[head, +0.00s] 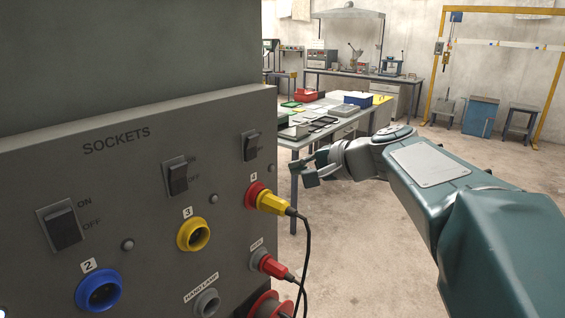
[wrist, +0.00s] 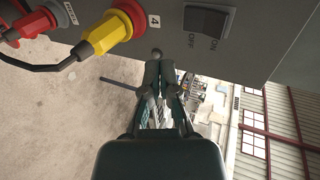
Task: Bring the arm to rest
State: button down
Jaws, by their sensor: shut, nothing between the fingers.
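My gripper (head: 306,172) is shut and empty in the head view, at the end of my arm, which reaches in from the right. It is held in the air to the right of the grey socket panel (head: 130,165), apart from the yellow plug (head: 272,202) in socket 4. In the wrist view my gripper (wrist: 159,62) points toward the panel's edge, with its fingers together. The yellow plug also shows at the upper left of the wrist view (wrist: 108,33). Whether the fingertips touch the panel is hard to tell there.
A red plug (head: 275,266) sits below the yellow one, and black cables hang from both. The blue socket 2 (head: 99,290) and yellow socket 3 (head: 193,235) are empty. A cluttered table (head: 345,128) stands behind my gripper. The concrete floor between is clear.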

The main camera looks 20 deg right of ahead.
jog(key=s+d, duration=0.3)
jog(key=d, duration=0.1)
jog(key=s+a+f+n+g+h, duration=0.3)
jog(key=s+a+f+n+g, duration=0.1)
jog(key=s+a+f, duration=0.45)
jog(key=s+d+f+n+g+h, duration=0.1)
jog(key=s+f+n+h, duration=0.3)
jog(key=s+f, duration=0.5)
jog(key=s+n, duration=0.2)
jog(key=s, duration=0.1)
jog(key=shift+d+f+n+h, duration=0.15)
jog(key=shift+d+n+h, duration=0.25)
